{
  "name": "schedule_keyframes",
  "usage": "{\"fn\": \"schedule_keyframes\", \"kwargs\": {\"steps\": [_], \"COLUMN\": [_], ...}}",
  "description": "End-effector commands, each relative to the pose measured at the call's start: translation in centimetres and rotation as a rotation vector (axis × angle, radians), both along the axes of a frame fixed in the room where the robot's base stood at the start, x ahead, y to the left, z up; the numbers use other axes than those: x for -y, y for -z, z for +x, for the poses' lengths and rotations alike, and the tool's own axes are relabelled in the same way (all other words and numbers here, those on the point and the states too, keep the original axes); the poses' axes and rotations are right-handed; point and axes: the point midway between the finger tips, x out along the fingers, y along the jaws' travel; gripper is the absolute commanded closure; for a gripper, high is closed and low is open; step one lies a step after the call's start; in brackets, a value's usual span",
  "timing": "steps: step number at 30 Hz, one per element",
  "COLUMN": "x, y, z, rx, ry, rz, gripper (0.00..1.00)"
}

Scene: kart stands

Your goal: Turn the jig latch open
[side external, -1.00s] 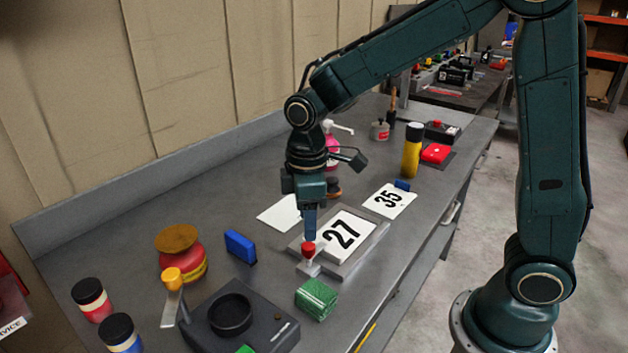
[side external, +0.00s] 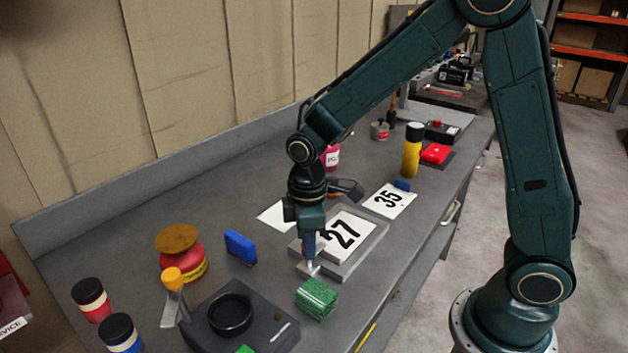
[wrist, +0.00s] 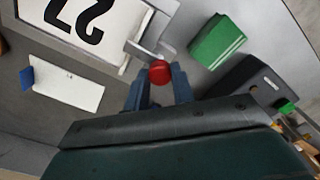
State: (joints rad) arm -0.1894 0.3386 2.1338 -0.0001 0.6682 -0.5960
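The jig (side external: 362,262) is a grey frame lying flat on the bench with a white plate marked 27 (side external: 345,232) in it. Its latch (side external: 308,270) is a light metal piece at the near left corner, and it also shows in the wrist view (wrist: 146,48). The latch's red knob (wrist: 160,72) lies between the tips of my gripper (wrist: 159,80). The two fingers stand apart, one on each side of the knob, with a small gap showing. In the side view my gripper (side external: 309,256) points down over the latch and mostly hides the knob.
A green block (side external: 317,298) sits close to the latch on the near side. A black fixture with a round cup (side external: 240,320) stands at the front. A blue block (side external: 240,247) lies left of the jig, and plate 35 (side external: 389,201) lies beyond it.

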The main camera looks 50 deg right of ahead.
Motion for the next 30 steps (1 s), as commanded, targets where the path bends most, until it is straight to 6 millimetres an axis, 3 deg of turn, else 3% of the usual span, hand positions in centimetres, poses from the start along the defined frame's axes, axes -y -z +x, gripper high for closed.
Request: {"fn": "schedule_keyframes", "kwargs": {"steps": [1, 3, 17, 30], "x": [-0.01, -0.01, -0.01, -0.01], "y": [-0.02, -0.02, -0.03, -0.01], "z": [-0.01, 0.0, 0.0, 0.0], "rx": [0.0, 0.0, 0.0, -0.002], "ry": [0.0, 0.0, 0.073, 0.394], "rz": [0.0, 0.0, 0.0, 0.0], "gripper": [0.89, 0.98, 0.98, 0.98]}}
